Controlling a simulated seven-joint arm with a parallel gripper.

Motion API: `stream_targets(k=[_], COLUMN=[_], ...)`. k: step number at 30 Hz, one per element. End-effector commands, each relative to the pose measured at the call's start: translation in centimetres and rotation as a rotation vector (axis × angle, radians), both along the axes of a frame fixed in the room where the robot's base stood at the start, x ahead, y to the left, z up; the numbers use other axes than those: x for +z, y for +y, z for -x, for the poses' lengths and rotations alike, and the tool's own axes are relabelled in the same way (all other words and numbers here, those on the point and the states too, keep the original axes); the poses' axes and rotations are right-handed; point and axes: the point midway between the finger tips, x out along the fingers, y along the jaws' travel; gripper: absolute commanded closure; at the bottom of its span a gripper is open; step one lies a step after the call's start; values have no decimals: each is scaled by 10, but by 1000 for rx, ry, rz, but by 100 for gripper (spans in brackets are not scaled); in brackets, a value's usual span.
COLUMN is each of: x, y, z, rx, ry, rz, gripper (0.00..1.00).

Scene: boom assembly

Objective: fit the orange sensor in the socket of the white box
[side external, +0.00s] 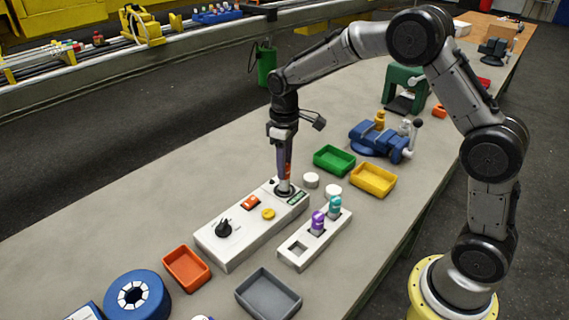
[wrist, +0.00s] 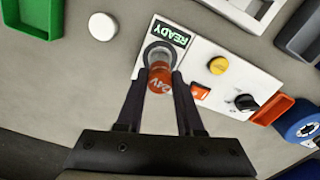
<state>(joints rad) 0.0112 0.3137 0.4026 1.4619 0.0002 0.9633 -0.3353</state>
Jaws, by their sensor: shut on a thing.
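The white box (side external: 240,239) lies on the bench with a round dark-rimmed socket (side external: 284,191) near its far right end. My gripper (side external: 285,180) points down over this socket. It is shut on the orange sensor (side external: 288,170), which is upright at the socket. In the wrist view the sensor (wrist: 160,78) shows between the two fingers, with the grey socket ring (wrist: 158,48) around its far end. How deep the sensor sits is hidden. A small display (wrist: 174,32) beside the socket reads READY.
The box top also carries an orange switch (side external: 250,203), a yellow button (side external: 268,213) and a black knob (side external: 223,228). A white rack (side external: 296,264) with purple and teal pieces stands to the right. Green (side external: 334,160), yellow (side external: 373,180), orange (side external: 187,268) and grey (side external: 268,293) trays lie around.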

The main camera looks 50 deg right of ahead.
Motion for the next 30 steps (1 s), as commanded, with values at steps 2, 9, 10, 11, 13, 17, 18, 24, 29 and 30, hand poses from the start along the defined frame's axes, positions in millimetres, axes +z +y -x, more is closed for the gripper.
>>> stream_targets(k=[2,9,10,11,13,17,18,24,29,30], x=[0,0,-1,-1,-3,-5,-5,-5,-5,-5], y=[0,0,0,0,0,0,0,0,0,0], z=[0,0,0,0,0,0,0,0,0,0], rx=[0,0,0,0,0,0,0,0,0,0], ry=[-1,-1,-1,-1,0,-1,-1,-1,-1,-1], rz=[0,0,0,0,0,0,0,0,0,0], gripper=[100,100,100,100,100,100,100,100,100,100])
